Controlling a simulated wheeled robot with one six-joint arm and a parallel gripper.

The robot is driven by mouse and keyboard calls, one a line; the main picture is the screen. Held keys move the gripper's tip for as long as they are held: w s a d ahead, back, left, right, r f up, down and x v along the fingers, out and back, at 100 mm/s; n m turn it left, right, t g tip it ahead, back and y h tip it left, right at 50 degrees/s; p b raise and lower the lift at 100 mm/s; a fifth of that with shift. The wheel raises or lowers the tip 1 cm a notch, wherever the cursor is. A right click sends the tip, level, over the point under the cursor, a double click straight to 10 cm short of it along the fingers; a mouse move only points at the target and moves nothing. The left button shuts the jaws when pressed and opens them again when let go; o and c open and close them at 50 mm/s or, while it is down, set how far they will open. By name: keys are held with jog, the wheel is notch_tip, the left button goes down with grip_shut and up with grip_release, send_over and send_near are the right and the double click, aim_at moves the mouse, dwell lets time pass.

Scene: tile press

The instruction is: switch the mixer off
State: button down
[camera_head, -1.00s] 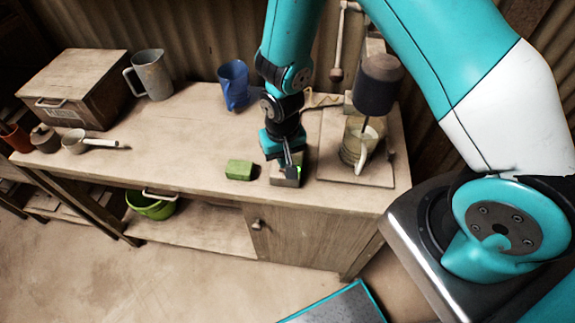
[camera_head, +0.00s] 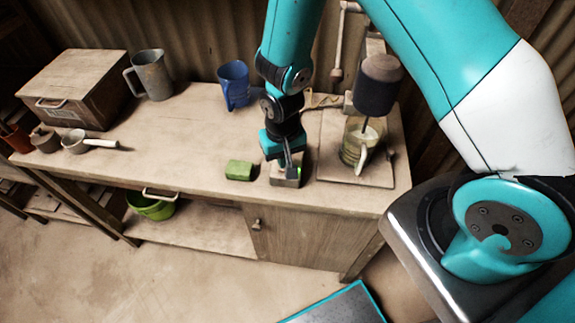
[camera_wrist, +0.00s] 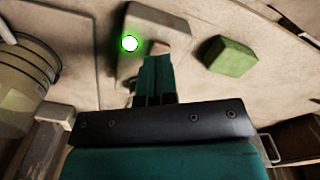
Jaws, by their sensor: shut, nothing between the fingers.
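The mixer (camera_head: 378,85) is a dark cylinder on a stand at the right of the bench, with its shaft reaching down into a clear jug (camera_head: 350,152) of pale liquid. A small grey switch box (camera_head: 284,182) sits on the bench left of the mixer's base. Its green lamp glows in the wrist view (camera_wrist: 130,43). My gripper (camera_head: 291,174) is shut and empty, pointing down at the switch box. In the wrist view my fingertips (camera_wrist: 157,56) are beside a small brownish part on the box; whether they touch it I cannot tell.
A green block (camera_head: 239,170) lies just left of the switch box. The bench middle is clear.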

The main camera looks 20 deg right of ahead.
jog(key=shift+f+b, duration=1.05)
jog(key=shift+f, duration=0.25)
dwell(1.0)
jog(key=shift+r+p, duration=2.8)
jog(key=shift+r, duration=0.8)
